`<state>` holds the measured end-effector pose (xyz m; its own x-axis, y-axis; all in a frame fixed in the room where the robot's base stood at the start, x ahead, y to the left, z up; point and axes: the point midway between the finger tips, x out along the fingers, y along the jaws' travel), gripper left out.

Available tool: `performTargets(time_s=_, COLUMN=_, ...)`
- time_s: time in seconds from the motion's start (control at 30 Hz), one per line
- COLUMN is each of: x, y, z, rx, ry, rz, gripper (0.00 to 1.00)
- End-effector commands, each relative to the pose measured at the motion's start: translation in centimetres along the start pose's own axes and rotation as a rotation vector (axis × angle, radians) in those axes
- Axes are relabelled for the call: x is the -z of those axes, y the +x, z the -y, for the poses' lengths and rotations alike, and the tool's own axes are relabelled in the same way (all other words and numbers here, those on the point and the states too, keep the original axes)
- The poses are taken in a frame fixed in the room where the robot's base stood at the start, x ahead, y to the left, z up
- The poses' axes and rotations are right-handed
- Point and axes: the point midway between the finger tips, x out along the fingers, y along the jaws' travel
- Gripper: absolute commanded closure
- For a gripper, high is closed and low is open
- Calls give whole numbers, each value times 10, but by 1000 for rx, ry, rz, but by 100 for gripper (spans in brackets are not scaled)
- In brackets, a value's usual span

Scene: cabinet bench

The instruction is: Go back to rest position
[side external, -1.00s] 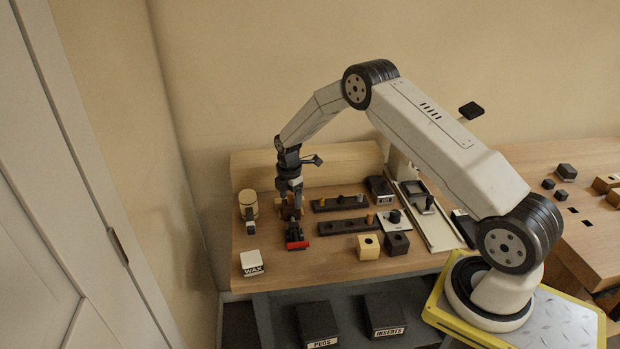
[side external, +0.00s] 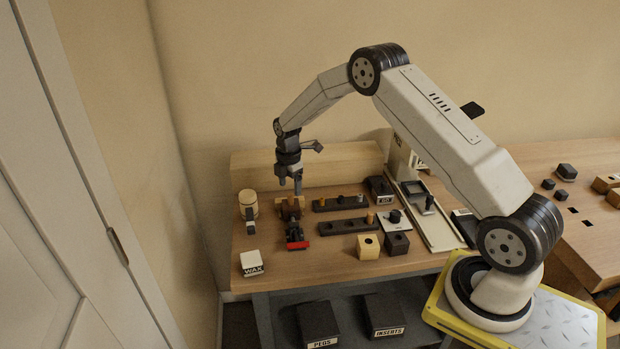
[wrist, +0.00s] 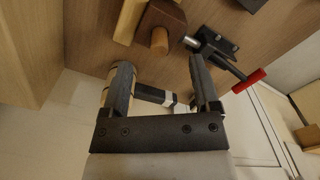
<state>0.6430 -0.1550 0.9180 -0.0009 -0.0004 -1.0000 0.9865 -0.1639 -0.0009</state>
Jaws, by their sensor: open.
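My gripper (side external: 290,188) hangs pointing down above the left part of the bench, open, with nothing between its fingers. Below it stands a brown and tan block with a wooden peg (side external: 290,207). In front of that block is a dark toggle clamp with a red handle (side external: 297,240). In the wrist view, both fingers of my gripper (wrist: 160,72) are spread apart. There the peg block (wrist: 160,28) and the red-handled clamp (wrist: 222,50) lie beyond the fingertips, clear of them.
Dark peg strips (side external: 347,226) and a small tan block (side external: 368,247) lie to the right. A wooden back board (side external: 255,170) rises behind. The air above the bench is open.

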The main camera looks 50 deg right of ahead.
Motion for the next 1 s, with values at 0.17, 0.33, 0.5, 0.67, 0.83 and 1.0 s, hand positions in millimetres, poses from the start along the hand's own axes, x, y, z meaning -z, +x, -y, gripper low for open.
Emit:
performTargets(time_s=0.17, x=0, y=-10, z=-1, rx=-2, ry=0, rz=0, gripper=22)
performTargets(time_s=0.33, x=0, y=-18, z=0, rx=-1, ry=0, rz=0, gripper=22)
performTargets(time_s=0.5, x=0, y=-23, z=0, rx=-1, ry=0, rz=0, gripper=22)
performTargets(time_s=0.67, x=0, y=-24, z=0, rx=-1, ry=0, rz=0, gripper=22)
performTargets(time_s=0.83, x=0, y=-24, z=0, rx=-1, ry=1, rz=0, gripper=22)
performTargets(time_s=1.0, x=4, y=-27, z=3, rx=-5, ry=25, rz=0, gripper=22)
